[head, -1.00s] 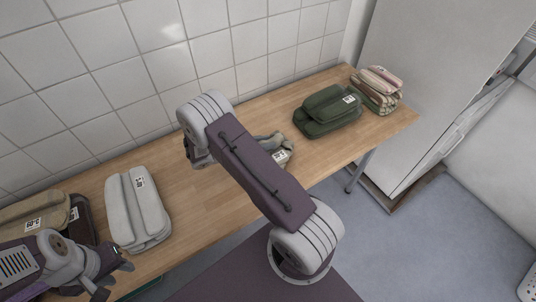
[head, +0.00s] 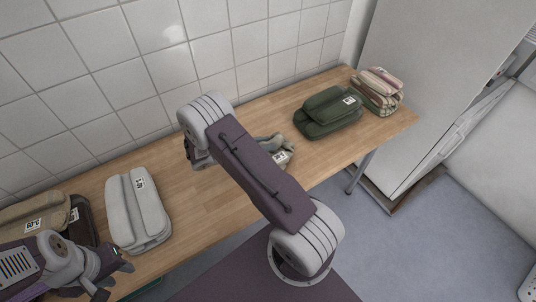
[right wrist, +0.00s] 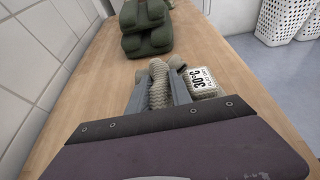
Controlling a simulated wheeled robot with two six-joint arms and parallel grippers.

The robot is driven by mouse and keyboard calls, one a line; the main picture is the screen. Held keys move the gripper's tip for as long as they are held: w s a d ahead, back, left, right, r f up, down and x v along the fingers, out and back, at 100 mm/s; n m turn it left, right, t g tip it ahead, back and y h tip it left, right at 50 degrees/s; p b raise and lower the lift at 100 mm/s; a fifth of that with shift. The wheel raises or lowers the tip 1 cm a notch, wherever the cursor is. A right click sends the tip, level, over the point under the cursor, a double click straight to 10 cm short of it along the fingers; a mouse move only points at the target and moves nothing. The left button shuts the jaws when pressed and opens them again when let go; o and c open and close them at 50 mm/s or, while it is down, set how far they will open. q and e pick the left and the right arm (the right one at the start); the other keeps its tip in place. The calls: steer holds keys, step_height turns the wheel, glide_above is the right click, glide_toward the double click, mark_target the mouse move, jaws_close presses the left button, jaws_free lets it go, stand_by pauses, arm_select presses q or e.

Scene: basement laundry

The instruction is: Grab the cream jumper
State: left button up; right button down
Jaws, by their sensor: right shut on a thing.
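The cream jumper (right wrist: 158,86) is a knitted beige bundle with a white 30°C tag (right wrist: 203,82). In the right wrist view my right gripper (right wrist: 160,78) is shut on it, with a ridge of knit between the fingers. In the head view a small part of the jumper and its tag (head: 281,157) show past my right arm, at the table. My arm hides most of it and the gripper there. My left gripper (head: 116,280) is open and empty at the lower left, by the table's front edge.
On the wooden table (head: 205,196) lie a pale grey folded garment (head: 138,208), tan (head: 35,215) and dark brown (head: 83,222) ones at left, and green (head: 328,112) and striped (head: 378,90) ones at right. A tiled wall (head: 160,75) runs behind. White baskets (right wrist: 284,22) stand beyond.

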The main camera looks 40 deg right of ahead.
steer(key=shift+r, duration=0.1)
steer(key=shift+r, duration=0.4)
steer(key=r, duration=0.1)
steer(key=d+r, duration=0.1)
steer(key=r, duration=0.2)
steer(key=shift+s+d+p, duration=0.15)
steer(key=shift+s+p, duration=0.2)
steer(key=s+d+r, duration=0.4)
steer(key=d+r, duration=0.2)
steer(key=d, duration=0.3)
steer(key=shift+s, duration=0.35)
